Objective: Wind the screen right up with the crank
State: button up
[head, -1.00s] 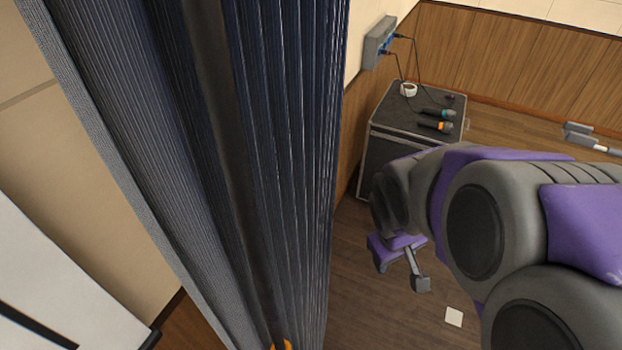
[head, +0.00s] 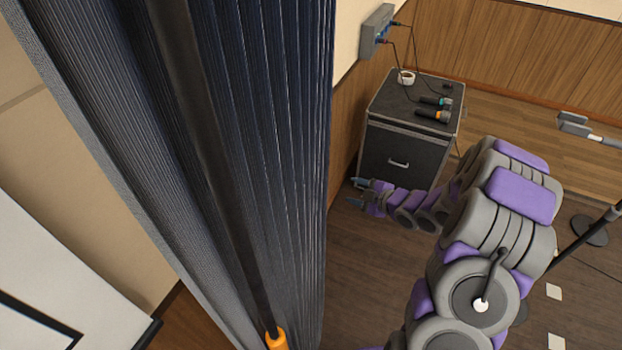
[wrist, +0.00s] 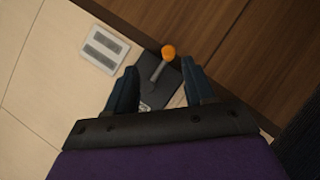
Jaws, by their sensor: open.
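In the wrist view, a crank (wrist: 158,72) with a grey arm and an orange knob stands out from a dark plate on the pale wall. My gripper (wrist: 159,66) is open, with its two dark blue fingers on either side of the crank; I cannot tell whether they touch it. In the head view, my gripper (head: 357,192) is open beside the curtain's right edge and points left. The crank is not visible there. A white panel with black edging (head: 50,275), apparently the screen, shows at the lower left, partly cut off.
A dark pleated curtain (head: 290,150) with an orange-gripped rod (head: 277,340) fills the near left. A black case (head: 400,155) with microphones stands beyond my gripper. A stand (head: 590,228) is at the right. A pale switch plate (wrist: 105,48) sits beside the crank.

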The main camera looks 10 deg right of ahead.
aim_at(310, 180)
jog(key=w+a+f, duration=0.1)
jog(key=w+a, duration=0.3)
jog(key=w+a+f+y+b, duration=0.1)
jog(key=w+a+f, duration=0.1)
jog(key=w+a, duration=0.2)
jog(key=w+a+f+n+y+b, duration=0.1)
jog(key=w+a+f, duration=0.1)
jog(key=w+a, duration=0.2)
jog(key=shift+t, duration=0.3)
jog(key=shift+c, duration=0.4)
jog(key=shift+s+f, duration=0.1)
grip_shut()
dwell(0.4)
